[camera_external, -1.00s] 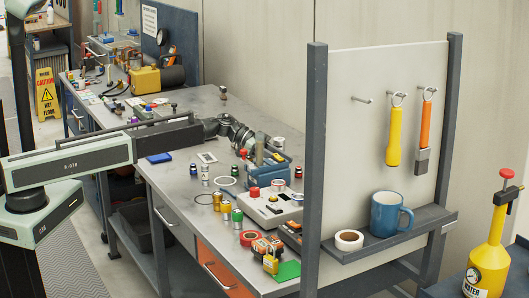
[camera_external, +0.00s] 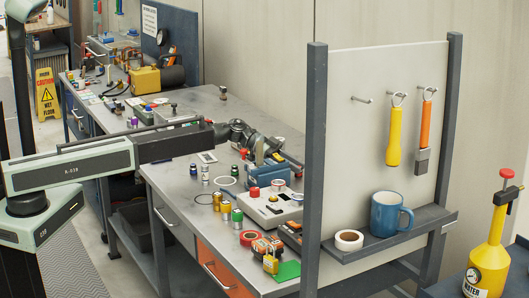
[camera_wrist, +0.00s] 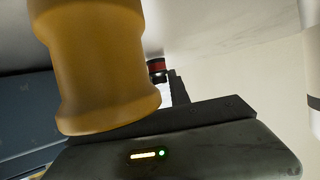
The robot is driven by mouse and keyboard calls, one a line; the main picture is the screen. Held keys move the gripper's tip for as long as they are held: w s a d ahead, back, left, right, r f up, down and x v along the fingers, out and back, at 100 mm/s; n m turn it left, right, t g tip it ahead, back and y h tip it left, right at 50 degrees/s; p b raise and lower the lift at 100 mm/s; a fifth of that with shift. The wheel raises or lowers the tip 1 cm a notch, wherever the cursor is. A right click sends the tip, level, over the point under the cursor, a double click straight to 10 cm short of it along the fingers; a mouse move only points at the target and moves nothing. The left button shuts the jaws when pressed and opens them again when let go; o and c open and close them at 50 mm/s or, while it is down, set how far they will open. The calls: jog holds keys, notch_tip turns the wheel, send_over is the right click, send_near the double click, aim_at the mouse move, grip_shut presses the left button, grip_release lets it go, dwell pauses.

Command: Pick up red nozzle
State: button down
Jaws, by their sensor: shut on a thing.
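A large ochre rounded object (camera_wrist: 95,65) stands close to the wrist camera and hides part of the view.
The grey bench (camera_external: 190,190) carries several small cans, a grey control box (camera_external: 268,207), tape rolls and a yellow padlock (camera_external: 270,264). A blue vise-like item (camera_external: 265,176) stands below my gripper. A panel post (camera_external: 313,170) rises to the right.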

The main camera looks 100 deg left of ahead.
aim_at(295, 176)
notch_tip(295, 176, up, 10)
jog(key=p, duration=0.9)
jog(key=shift+f, duration=0.15)
